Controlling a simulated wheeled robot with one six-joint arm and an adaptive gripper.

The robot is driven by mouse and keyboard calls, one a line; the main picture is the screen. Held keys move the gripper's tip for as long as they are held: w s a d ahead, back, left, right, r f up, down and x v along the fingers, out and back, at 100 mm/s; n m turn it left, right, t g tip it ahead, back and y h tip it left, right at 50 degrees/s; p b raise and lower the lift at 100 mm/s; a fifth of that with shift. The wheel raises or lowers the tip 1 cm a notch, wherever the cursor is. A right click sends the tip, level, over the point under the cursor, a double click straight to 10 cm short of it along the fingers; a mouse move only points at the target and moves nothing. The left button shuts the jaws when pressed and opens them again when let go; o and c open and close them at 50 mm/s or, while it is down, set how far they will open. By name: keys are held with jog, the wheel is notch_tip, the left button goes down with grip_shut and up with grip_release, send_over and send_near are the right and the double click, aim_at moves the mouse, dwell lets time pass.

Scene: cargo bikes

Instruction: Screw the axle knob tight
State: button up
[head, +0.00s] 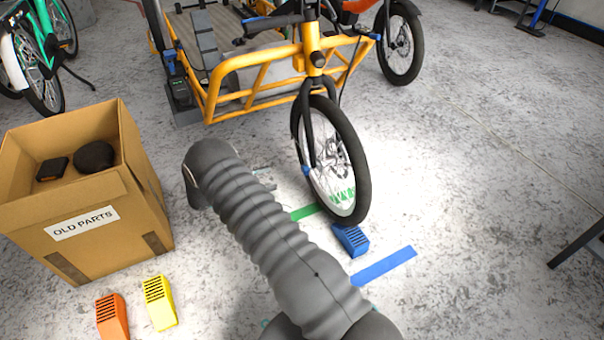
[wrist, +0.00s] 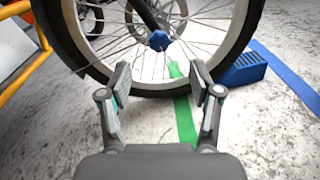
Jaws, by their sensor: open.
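The axle knob (wrist: 158,40) is a blue knob at the hub of the front wheel, at the top middle of the wrist view. In the head view a small blue spot (head: 309,171) shows at the wheel's hub, at the fork's lower end. The front wheel (head: 357,165) belongs to a yellow cargo bike (head: 225,98). My gripper (wrist: 162,78) is open and empty in the wrist view. Its two fingers point toward the wheel, with the knob beyond and between them, apart from both. In the head view my arm hides the gripper.
A blue chock (head: 352,240) sits by the wheel, near green (head: 306,212) and blue (head: 384,266) floor strips. A cardboard box (head: 108,232) labelled OLD PARTS stands left, with orange (head: 112,318) and yellow (head: 159,303) chocks in front. The floor at right is mostly clear.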

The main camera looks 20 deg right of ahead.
aim_at(302, 171)
jog(key=shift+n+t+h, duration=0.3)
jog(key=shift+n, duration=0.1)
jog(key=d+f, duration=0.1)
jog(key=d, duration=0.3)
jog(key=d+f, duration=0.1)
jog(key=d, duration=0.4)
jog(key=d+f, duration=0.1)
jog(key=d, duration=0.3)
jog(key=shift+w+d, duration=0.25)
jog(key=shift+w, duration=0.05)
jog(key=c, duration=1.2)
jog(key=shift+o, duration=0.2)
jog(key=shift+m, duration=0.3)
